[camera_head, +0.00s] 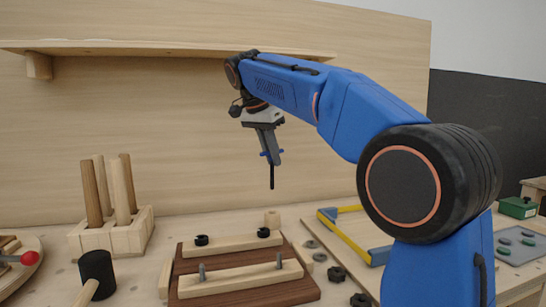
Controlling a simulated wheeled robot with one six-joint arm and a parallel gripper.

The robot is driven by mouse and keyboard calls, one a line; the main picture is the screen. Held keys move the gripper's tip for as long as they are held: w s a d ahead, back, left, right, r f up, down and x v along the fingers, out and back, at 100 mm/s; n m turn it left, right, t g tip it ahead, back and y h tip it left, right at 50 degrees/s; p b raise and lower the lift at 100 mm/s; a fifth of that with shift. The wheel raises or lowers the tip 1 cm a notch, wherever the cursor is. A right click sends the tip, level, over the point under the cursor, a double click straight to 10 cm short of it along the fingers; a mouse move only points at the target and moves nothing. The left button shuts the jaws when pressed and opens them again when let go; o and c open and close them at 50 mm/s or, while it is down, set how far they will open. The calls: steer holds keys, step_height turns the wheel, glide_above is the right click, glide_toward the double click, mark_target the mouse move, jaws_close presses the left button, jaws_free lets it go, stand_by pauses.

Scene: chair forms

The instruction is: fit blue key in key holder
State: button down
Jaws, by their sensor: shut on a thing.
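My gripper (270,148) hangs pointing down in mid-air, left of my blue arm and above the back of the workbench. It is shut on the blue key (264,154), of which small blue parts show on both sides of the fingers. A thin dark rod points straight down below the fingers; I cannot tell whether it belongs to the key. The key is clear of everything on the bench. I cannot tell for sure which thing is the key holder.
The brown board (305,285) carries two pale strips with black and grey fittings. A wooden block (128,232) with upright sticks and a black-headed mallet (98,268) are left. A yellow-edged frame (350,240) lies right. A shelf (140,46) overhangs behind. Dark nuts (337,273) lie in front.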

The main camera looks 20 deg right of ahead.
mark_target(272, 180)
steer(key=shift+f, duration=2.3)
